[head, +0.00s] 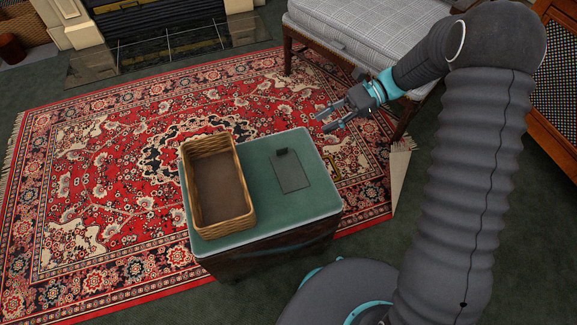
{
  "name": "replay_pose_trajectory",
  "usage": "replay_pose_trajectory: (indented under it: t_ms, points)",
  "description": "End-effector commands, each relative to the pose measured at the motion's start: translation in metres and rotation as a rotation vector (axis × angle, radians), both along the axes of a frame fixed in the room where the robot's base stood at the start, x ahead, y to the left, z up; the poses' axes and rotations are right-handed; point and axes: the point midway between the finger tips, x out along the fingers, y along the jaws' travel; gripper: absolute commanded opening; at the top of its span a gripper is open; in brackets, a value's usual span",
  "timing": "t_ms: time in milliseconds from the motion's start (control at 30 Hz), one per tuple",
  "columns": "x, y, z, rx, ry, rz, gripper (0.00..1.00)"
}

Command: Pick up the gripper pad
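On the green top of a small table (261,219) lies a flat grey rectangular piece (292,177), with a small dark block (282,152) at its far edge. I cannot tell which of these is the gripper pad, or whether the two are joined. My gripper (325,120) is in the air, above and to the right of them in the picture. Its two fingers point left and are apart, with nothing seen between them.
A wicker basket (246,182), seemingly empty, fills the table's left part. A grey cushioned seat (350,35) stands behind my gripper. A patterned red rug (105,150) lies around the table. A fireplace (155,25) is at the back left.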

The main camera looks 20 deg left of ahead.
Motion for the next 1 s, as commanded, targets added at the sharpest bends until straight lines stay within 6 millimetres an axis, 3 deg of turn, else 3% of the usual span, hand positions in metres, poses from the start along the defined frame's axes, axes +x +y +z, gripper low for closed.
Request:
replay_pose_trajectory:
  t_ms: [167,533,1000]
  points:
    - [-0.007,0.012,-0.008,0.005,0.02,-0.001,0.35]
    - [-0.045,0.054,-0.032,0.005,0.017,-0.002,0.35]
    - [-0.069,0.075,-0.047,0.004,0.017,-0.002,0.35]
